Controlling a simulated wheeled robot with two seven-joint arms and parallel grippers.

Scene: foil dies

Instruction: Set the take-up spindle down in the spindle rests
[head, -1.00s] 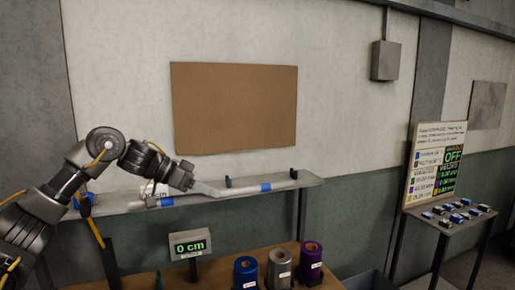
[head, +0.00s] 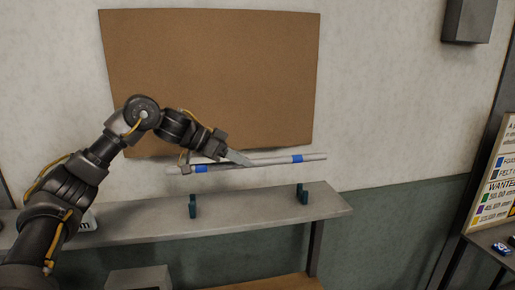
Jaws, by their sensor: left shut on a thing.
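The take-up spindle (head: 270,161) is a pale grey rod with two blue bands. My left gripper (head: 242,159) is shut on it, around the part between the bands. The spindle is held clear above the grey shelf (head: 255,218), nearly level, its right end slightly higher in the picture. Two dark teal spindle rests stand upright on the shelf, a left one (head: 193,206) and a right one (head: 303,194). Both are empty and show below the spindle, roughly under its blue bands. How far the spindle is in front of or behind them I cannot tell. My right gripper is out of view.
A brown board (head: 210,70) hangs on the wall behind the arm. A grey wall box (head: 473,20) is at the upper right. A sign board (head: 492,185) stands at the right edge. A grey box top (head: 138,279) shows below the shelf. The shelf's right end is clear.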

